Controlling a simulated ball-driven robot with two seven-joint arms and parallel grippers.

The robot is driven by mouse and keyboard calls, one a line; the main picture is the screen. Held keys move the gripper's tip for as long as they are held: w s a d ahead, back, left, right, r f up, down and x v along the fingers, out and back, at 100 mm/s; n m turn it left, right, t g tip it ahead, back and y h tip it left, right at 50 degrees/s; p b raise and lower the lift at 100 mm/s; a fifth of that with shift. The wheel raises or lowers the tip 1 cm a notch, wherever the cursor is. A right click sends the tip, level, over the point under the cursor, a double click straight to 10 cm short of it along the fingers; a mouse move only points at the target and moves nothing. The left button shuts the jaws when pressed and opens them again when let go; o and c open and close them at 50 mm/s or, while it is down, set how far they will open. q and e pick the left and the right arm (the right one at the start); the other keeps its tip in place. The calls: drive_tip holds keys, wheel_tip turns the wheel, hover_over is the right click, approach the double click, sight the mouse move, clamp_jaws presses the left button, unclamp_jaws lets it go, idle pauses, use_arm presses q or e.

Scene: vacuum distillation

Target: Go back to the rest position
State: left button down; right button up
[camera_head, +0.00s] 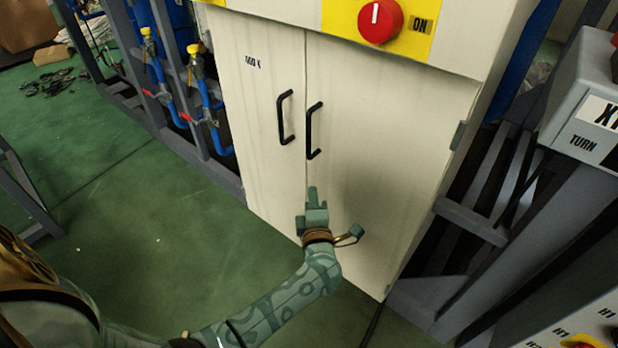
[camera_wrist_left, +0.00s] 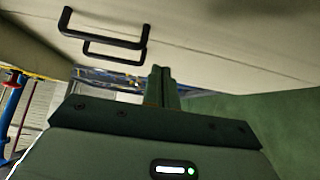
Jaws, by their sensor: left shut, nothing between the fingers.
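My left gripper (camera_head: 313,194) is at the end of my left arm, which comes in from the lower left. It is in front of the pale cabinet (camera_head: 400,150), below its two black door handles (camera_head: 314,130). Its fingers are together and hold nothing. In the left wrist view the shut fingers (camera_wrist_left: 162,86) point ahead, and the handles (camera_wrist_left: 105,38) show at the upper left, apart from the fingers. Both cabinet doors look shut. My right gripper is not in view.
A red knob (camera_head: 380,20) on a yellow plate marked ON sits above the doors. Blue pipes with yellow valves (camera_head: 195,50) stand left of the cabinet. A grey control box (camera_head: 590,110) stands at the right. The green floor (camera_head: 110,200) is largely clear at the left.

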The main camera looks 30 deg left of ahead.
use_arm(q)
drive_tip(key=shift+v, duration=1.5)
